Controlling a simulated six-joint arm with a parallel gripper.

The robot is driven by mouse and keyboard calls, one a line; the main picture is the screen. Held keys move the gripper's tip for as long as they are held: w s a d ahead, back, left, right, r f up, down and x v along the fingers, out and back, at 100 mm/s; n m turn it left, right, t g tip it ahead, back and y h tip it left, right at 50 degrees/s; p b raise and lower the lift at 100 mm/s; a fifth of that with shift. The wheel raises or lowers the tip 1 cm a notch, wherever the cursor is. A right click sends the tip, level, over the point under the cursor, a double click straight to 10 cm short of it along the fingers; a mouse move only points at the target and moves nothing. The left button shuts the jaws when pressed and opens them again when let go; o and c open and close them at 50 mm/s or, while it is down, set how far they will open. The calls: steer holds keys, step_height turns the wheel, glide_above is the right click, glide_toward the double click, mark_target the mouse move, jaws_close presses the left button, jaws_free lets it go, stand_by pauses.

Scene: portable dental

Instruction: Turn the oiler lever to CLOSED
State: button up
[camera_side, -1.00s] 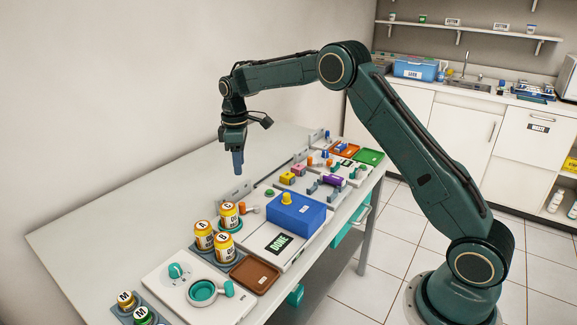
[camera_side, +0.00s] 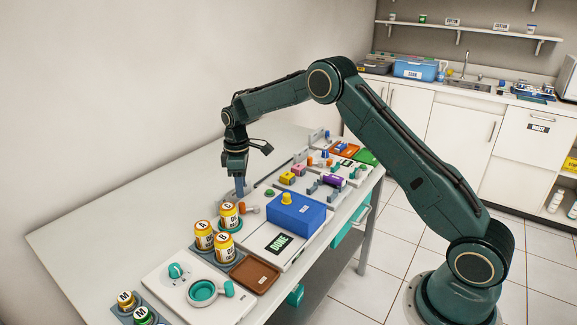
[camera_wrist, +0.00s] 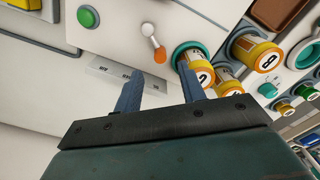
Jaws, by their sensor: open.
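The lever (camera_wrist: 153,42) has a white arm and an orange tip. In the wrist view it lies just beyond my fingertips, roughly in line with the gap between them. It also shows in the side view as a small orange-tipped handle (camera_side: 249,208) beside the cans. A pale label plate (camera_wrist: 112,73) is near the lever, and its words are too small to read surely. My gripper (camera_wrist: 160,72) is open and empty. In the side view my gripper (camera_side: 240,190) points down, low over the panel's back edge, behind the lever. Contact with the lever is not visible.
Yellow cans (camera_side: 204,236) stand close to the lever, one on a teal round holder (camera_wrist: 181,50) near my right finger. A green button (camera_wrist: 88,17) and a blue box (camera_side: 297,221) are nearby. The table's left side (camera_side: 130,217) is clear.

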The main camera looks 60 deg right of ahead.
mark_target(242, 203)
steer(key=shift+f, duration=3.35)
steer(key=shift+c, duration=0.2)
jaws_close()
